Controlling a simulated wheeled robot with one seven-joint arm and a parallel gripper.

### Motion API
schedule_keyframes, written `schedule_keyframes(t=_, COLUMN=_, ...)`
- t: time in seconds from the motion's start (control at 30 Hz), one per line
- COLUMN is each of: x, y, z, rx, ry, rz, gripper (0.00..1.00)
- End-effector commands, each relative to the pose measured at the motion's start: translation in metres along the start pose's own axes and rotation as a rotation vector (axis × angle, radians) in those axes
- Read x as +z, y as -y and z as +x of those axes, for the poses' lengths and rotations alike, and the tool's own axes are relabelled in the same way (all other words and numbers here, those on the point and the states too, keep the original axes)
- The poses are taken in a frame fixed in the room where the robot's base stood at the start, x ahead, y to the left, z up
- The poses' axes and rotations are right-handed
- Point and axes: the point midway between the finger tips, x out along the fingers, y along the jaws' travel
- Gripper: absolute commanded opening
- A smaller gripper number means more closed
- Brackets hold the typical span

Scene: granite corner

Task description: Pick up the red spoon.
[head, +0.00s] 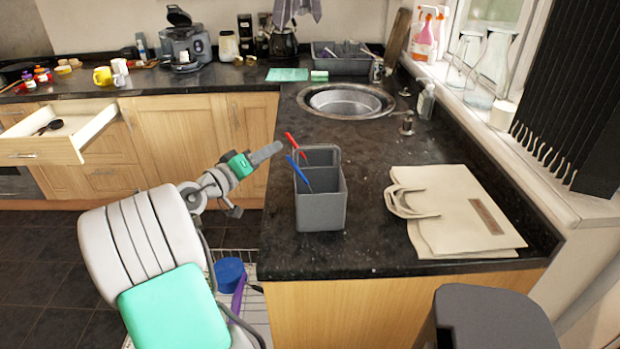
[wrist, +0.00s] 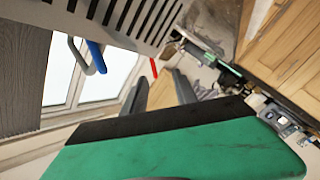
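The red spoon shows as a red handle (head: 294,144) leaning out of the grey utensil caddy (head: 320,211) on the dark counter. Its lower end is hidden in the caddy. In the wrist view the red handle (wrist: 153,67) appears between and beyond the fingertips, apart from them. A blue handle (head: 299,174) also sticks out of the caddy, nearer the front; it shows in the wrist view too (wrist: 97,57). My gripper (head: 270,152) is left of the caddy, near the height of the handles. In the wrist view its two dark fingers (wrist: 160,82) are apart with nothing between them.
A beige folded bag (head: 455,215) lies right of the caddy. Behind are a round sink (head: 345,103), a soap bottle (head: 426,101) and a grey dish rack (head: 342,64). An open drawer (head: 62,137) is at left. The counter between caddy and sink is clear.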

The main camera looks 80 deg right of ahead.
Motion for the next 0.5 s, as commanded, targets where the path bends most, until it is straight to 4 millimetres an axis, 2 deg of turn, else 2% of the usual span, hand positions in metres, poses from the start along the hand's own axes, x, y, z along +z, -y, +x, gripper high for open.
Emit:
schedule_keyframes(t=0.1, x=-0.001, y=-0.009, z=0.019, rx=0.032, ry=-0.005, rz=-0.008, gripper=0.34)
schedule_keyframes(t=0.5, x=-0.002, y=-0.012, z=0.078, rx=0.026, ry=-0.005, rz=-0.005, gripper=0.34)
